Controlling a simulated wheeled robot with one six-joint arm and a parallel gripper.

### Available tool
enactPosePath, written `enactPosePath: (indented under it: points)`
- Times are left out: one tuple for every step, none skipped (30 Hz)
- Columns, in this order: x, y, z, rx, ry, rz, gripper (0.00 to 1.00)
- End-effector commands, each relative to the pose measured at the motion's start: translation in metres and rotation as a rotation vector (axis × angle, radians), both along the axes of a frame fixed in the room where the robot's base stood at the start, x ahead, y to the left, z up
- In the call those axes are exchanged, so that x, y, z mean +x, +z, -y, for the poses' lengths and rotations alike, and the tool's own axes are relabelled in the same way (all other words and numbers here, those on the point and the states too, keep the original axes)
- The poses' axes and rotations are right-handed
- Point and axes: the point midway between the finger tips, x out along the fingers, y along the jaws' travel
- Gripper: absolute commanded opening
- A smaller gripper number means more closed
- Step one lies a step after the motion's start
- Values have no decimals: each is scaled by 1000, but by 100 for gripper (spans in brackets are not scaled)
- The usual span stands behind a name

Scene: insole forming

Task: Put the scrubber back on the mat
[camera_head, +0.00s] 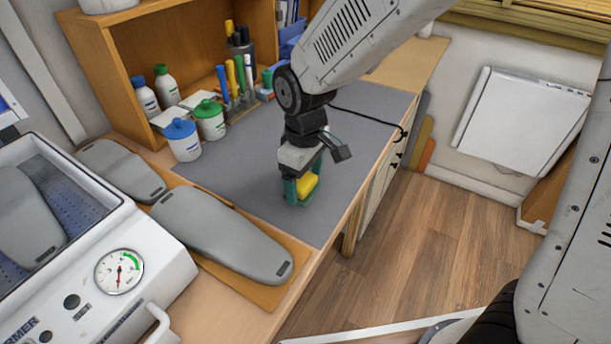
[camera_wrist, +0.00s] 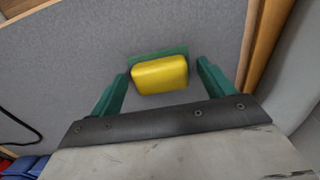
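The scrubber, a yellow block (camera_head: 307,186) on a green pad, is at the grey mat's (camera_head: 245,165) front right part. In the wrist view the scrubber (camera_wrist: 160,75) lies between my gripper's two green fingers, with a narrow gap showing on each side. My gripper (camera_head: 303,183) points down over it, open, with its fingers around the scrubber. The fingers partly hide it in the head view. The scrubber appears to rest on the mat (camera_wrist: 80,60), though its underside is hidden.
Blue-lidded (camera_head: 182,140) and green-lidded jars (camera_head: 209,119) stand at the mat's left. Behind them are bottles, pens and a wooden shelf (camera_head: 190,50). Grey insole forms (camera_head: 220,233) and a machine with a gauge (camera_head: 119,271) are at left. The mat around the scrubber is clear.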

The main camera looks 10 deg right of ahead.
Motion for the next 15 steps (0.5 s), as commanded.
enactPosePath:
  points:
    - [0, 0, 0, 0, 0, 0, 81]
    - [0, 0, 0, 0, 0, 0, 81]
    - [0, 0, 0, 0, 0, 0, 81]
    - [0, 1, 0, 0, 0, 0, 81]
    - [0, 2, 0, 1, 0, 1, 81]
    - [0, 5, 0, 1, 0, 2, 81]
    - [0, 7, 0, 1, 0, 2, 81]
    - [0, 11, 0, 1, 0, 2, 81]
    - [1, 17, 0, 2, 0, 4, 81]
    - [1, 22, 0, 2, 0, 4, 81]
    - [0, 28, 0, 2, 0, 4, 81]
    - [1, 37, 0, 3, 0, 5, 81]
    - [1, 43, 0, 4, 0, 5, 81]
    - [1, 50, 0, 3, 0, 5, 81]
    - [1, 59, 0, 3, 0, 6, 81]
